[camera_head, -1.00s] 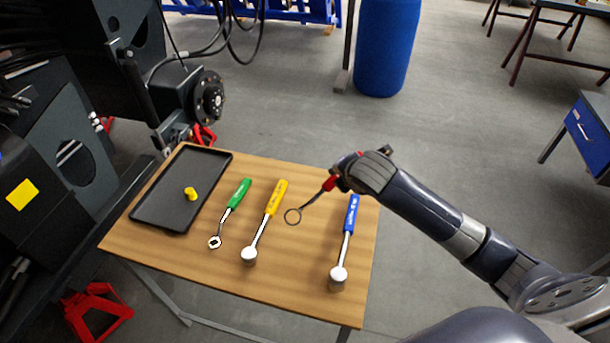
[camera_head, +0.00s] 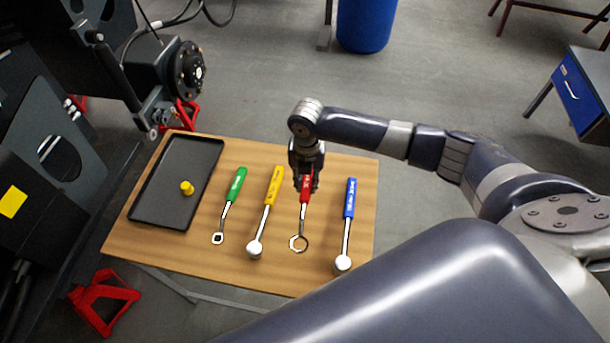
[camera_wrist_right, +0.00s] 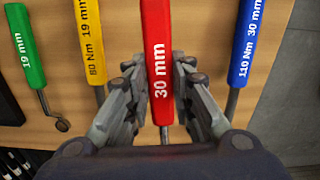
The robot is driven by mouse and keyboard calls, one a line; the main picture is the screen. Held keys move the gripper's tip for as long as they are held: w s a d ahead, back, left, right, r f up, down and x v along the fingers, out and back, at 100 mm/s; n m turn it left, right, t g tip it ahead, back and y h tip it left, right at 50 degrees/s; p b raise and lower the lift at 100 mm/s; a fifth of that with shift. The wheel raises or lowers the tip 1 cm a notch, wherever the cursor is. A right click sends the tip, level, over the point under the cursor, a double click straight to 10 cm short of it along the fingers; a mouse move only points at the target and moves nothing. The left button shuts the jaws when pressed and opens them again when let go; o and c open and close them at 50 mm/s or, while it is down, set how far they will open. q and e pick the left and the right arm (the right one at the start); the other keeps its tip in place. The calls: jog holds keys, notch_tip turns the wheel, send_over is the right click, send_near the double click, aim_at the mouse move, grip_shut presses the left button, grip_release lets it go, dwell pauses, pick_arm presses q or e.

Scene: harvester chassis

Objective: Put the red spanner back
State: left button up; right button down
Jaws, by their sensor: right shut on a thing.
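The red spanner (camera_head: 304,205) has a red handle marked 30 mm and a ring head at its near end. It is between the yellow and blue tools, over the wooden table (camera_head: 215,262); whether it touches the top I cannot tell. My right gripper (camera_head: 305,184) is shut on its handle from above. In the right wrist view the red spanner (camera_wrist_right: 157,50) runs between the two fingers of my right gripper (camera_wrist_right: 158,95). My left gripper is not in view.
A green spanner (camera_head: 236,186), a yellow torque wrench (camera_head: 272,188) and a blue torque wrench (camera_head: 349,200) lie roughly parallel on the table. A black tray (camera_head: 158,214) with a yellow piece (camera_head: 187,188) is at left. Dark machinery (camera_head: 135,60) stands beyond the table's left side.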

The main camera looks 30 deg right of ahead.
jog(key=shift+w+r+p, duration=0.1)
jog(key=shift+r+p, duration=0.1)
jog(key=shift+p, duration=0.15)
jog(key=shift+f, duration=0.45)
jog(key=shift+f+b, duration=0.35)
jog(key=shift+b, duration=0.15)
notch_tip(320, 180, down, 3)
jog(key=shift+r+b, duration=0.2)
jog(key=shift+b, duration=0.6)
notch_tip(320, 180, down, 2)
jog(key=shift+f+b, duration=0.2)
jog(key=shift+b, duration=0.55)
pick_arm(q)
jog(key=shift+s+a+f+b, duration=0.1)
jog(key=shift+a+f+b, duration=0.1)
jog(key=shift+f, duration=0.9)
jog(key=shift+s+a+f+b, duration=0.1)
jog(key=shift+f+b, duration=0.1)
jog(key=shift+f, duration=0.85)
pick_arm(e)
jog(key=shift+f, duration=0.7)
